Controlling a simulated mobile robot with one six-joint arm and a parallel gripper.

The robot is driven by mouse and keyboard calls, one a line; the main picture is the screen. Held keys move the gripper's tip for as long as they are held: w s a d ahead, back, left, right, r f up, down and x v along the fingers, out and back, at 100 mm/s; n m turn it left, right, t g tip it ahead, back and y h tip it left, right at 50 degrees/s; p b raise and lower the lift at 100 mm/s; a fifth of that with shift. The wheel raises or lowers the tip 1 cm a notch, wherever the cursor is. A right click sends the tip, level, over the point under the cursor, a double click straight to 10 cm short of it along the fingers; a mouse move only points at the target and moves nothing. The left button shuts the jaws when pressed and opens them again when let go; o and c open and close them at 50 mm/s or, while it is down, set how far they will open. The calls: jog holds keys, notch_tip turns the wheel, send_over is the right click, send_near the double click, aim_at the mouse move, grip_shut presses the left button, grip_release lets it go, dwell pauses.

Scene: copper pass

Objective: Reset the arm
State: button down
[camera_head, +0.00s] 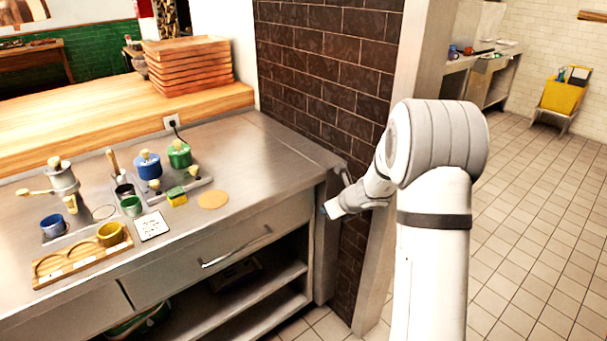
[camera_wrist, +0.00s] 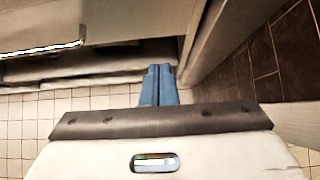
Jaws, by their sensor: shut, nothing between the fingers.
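My arm stands at the right in the head view, its white upper links in front of the brick pillar. My gripper (camera_head: 323,212) is beside the right end of the steel counter (camera_head: 285,150), a little below its top. In the wrist view the two blue fingers of my gripper (camera_wrist: 159,72) are together, with nothing between them. They point toward the open shelves under the counter, which show as pale boards (camera_wrist: 80,68).
A drawer handle (camera_head: 237,247) juts from the counter front. The brick pillar (camera_head: 340,60) stands close behind my arm. Cups, canisters and a wooden tray (camera_head: 75,272) stand on the counter's left half. Tiled floor (camera_head: 540,210) is clear at the right.

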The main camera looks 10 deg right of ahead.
jog(key=s+a+r+n+g+p, duration=0.1)
jog(key=s+a+r+n, duration=0.3)
jog(key=s+r+n, duration=0.3)
jog(key=s+a+r+n+g+p, duration=0.1)
jog(key=s+a+r+n+g, duration=0.15)
jog(key=s+r+n, duration=0.4)
jog(key=s+d+r+n+h+p, duration=0.1)
jog(key=s+n+h, duration=0.1)
jog(key=s+n, duration=0.6)
jog(key=s+d+r+n+g+h, duration=0.1)
jog(key=s+n, duration=0.7)
jog(key=s, duration=0.8)
jog(key=shift+d+r+h+p, duration=0.35)
jog(key=shift+d+r+h, duration=0.15)
jog(key=shift+d+h, duration=0.2)
jog(key=shift+n+g, duration=0.25)
jog(key=shift+s+a, duration=0.1)
jog(key=shift+s, duration=0.1)
